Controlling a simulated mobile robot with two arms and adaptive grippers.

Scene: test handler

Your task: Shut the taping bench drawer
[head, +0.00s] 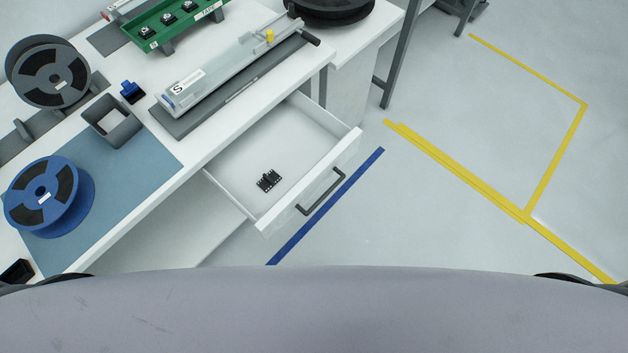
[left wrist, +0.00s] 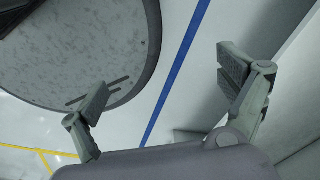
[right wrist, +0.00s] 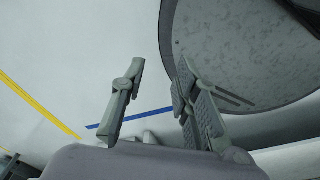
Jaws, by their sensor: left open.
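The taping bench drawer (head: 290,145) is white and stands pulled out from under the white bench top in the head view. Its front (head: 347,150) carries a dark bar handle (head: 320,192). A small black part (head: 269,180) lies on the drawer floor. My left gripper (left wrist: 165,75) is open and empty in the left wrist view, above the floor beside a white surface. My right gripper (right wrist: 158,82) has its fingers apart with nothing between them in the right wrist view. Neither gripper shows in the head view, and no contact with the drawer is visible.
On the bench (head: 150,200) are a blue reel (head: 75,200), a grey reel (head: 45,70), a taping device (head: 230,70) and a green tray (head: 165,22). The floor right of the drawer is clear, with a blue line (head: 330,205) and yellow lines (head: 460,170).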

